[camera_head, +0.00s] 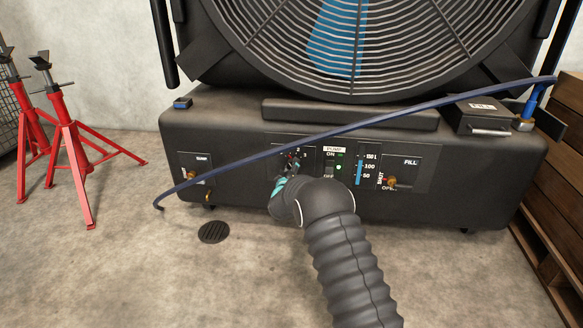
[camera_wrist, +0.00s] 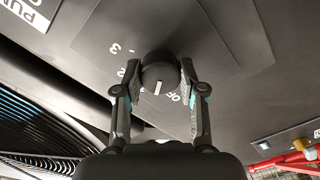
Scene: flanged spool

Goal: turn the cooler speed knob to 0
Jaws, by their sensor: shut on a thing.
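The cooler speed knob (camera_wrist: 158,72) is a round dark knob with a white pointer line, on a dark panel. My gripper (camera_wrist: 160,80) is shut on it, one finger on each side, in the wrist view. The pointer line faces the bottom of that view, between the printed "2" and the partly covered letters "OF". A "3" is printed farther round to the upper left. I cannot make out a "0". In the head view my gripper (camera_head: 288,172) is at the panel of the black cooler (camera_head: 240,118), and it mostly hides the knob.
Right of the knob are the pump switch (camera_head: 329,168) with a lit green light, a blue level gauge (camera_head: 359,172) and a fill valve (camera_head: 391,181). A dark blue hose (camera_head: 400,114) slants across the cooler front. Red stands (camera_head: 70,150) are at left, wooden pallets (camera_head: 560,220) at right.

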